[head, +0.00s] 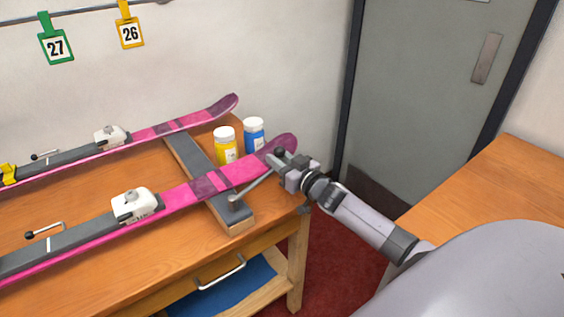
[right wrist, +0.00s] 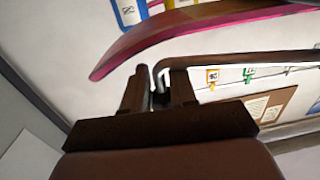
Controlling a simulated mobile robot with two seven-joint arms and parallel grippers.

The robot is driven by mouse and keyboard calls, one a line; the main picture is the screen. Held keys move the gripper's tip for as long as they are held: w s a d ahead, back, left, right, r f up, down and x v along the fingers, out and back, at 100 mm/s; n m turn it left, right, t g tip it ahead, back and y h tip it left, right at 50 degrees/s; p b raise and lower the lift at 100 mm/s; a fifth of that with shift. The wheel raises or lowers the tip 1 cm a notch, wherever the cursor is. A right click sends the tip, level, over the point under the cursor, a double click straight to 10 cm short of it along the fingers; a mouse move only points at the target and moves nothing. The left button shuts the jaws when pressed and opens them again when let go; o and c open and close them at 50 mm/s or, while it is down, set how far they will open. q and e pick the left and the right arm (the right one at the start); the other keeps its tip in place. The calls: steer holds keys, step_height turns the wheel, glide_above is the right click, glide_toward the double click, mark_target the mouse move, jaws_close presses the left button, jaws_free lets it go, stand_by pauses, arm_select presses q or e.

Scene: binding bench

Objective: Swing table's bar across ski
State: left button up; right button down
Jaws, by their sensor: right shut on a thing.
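Two pink skis lie on the wooden table (head: 262,207), the near ski (head: 176,196) and the far ski (head: 165,128). The thin metal bar (head: 256,185) is pivoted on the near end of the grey-topped support block. It runs out to the right along the near ski's front edge, beside the ski rather than over it. My right gripper (head: 281,161) is shut on the bar's free end, close by the near ski's tip. In the right wrist view, the jaws (right wrist: 160,84) hold the bent end of the bar (right wrist: 245,57), with the ski's tip (right wrist: 130,45) apart from it. My left gripper is not in view.
A yellow jar (head: 226,150) and a blue jar (head: 254,136) stand between the ski tips. The grey-topped block (head: 195,161) lies under both skis. White bindings (head: 135,205) with levers sit on the skis. A drawer handle (head: 221,273) sticks out in front. Floor right of the table is open.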

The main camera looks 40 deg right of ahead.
steer(key=shift+w+r, duration=0.1)
steer(key=shift+r, duration=0.45)
steer(key=c, duration=0.9)
jaws_free()
steer(key=shift+f, duration=0.2)
steer(key=shift+s, duration=0.35)
steer(key=shift+s+d+r, duration=0.1)
steer(key=shift+s+d, duration=0.05)
steer(key=shift+s, duration=1.5)
steer(key=shift+s+d, duration=0.1)
steer(key=shift+s, duration=1.55)
